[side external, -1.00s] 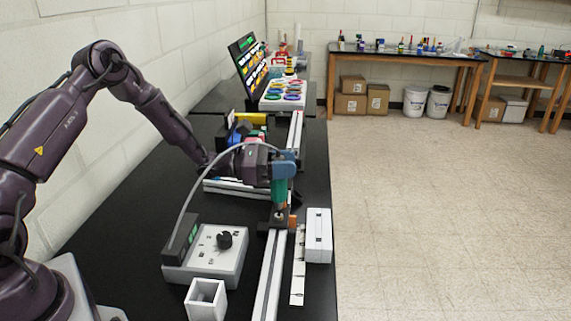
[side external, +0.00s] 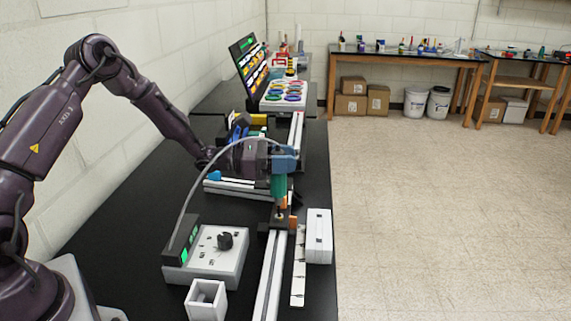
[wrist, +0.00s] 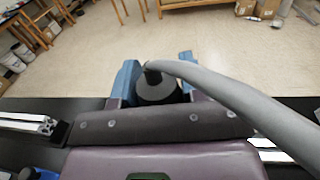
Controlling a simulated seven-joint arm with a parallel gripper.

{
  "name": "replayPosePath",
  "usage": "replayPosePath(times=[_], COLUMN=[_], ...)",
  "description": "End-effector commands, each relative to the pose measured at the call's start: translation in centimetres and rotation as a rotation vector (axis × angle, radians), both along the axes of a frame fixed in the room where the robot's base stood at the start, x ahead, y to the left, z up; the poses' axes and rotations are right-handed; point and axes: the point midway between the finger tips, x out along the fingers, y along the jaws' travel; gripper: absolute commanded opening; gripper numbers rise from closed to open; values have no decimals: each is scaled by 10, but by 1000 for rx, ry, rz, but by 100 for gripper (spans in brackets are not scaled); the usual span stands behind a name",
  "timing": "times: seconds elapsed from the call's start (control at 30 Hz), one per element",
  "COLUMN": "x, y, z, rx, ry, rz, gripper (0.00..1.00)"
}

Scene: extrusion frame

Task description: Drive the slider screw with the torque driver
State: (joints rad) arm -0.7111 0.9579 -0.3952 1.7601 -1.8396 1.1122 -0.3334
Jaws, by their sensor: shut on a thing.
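My gripper (side external: 284,160) has blue fingers shut on the torque driver (side external: 279,187), a green-bodied tool held upright with its tip pointing down. In the wrist view the driver's dark round top (wrist: 158,90) shows between the blue fingers, with a thick grey cable leaving it. The black slider (side external: 274,227) sits on the aluminium rail, directly below the driver. The driver's lower end is at or just above the slider top; the slider screw is too small and hidden to make out, so I cannot tell whether the tip touches it.
A grey controller box (side external: 218,262) with a black knob and a green-lit display (side external: 183,243) stands left of the rail (side external: 270,280). The cable arches from it to the driver. A white open box (side external: 206,300), a white strip (side external: 298,275) and a white case (side external: 319,237) lie nearby.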

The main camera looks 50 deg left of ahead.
Motion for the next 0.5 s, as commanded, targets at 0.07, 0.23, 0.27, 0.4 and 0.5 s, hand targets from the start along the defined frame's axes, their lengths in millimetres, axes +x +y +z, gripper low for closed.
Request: replayPosePath(times=[0.07,0.23,0.27,0.4,0.5], x=[1,1,1,1,1], y=[0,0,0,-1,-1], z=[7,14,14,14,14], rx=[1,-1,-1,-1,-2], ry=[-6,-6,-6,-7,-7], rz=[-1,-1,-1,-1,-1], gripper=[5,5,5,5,5])
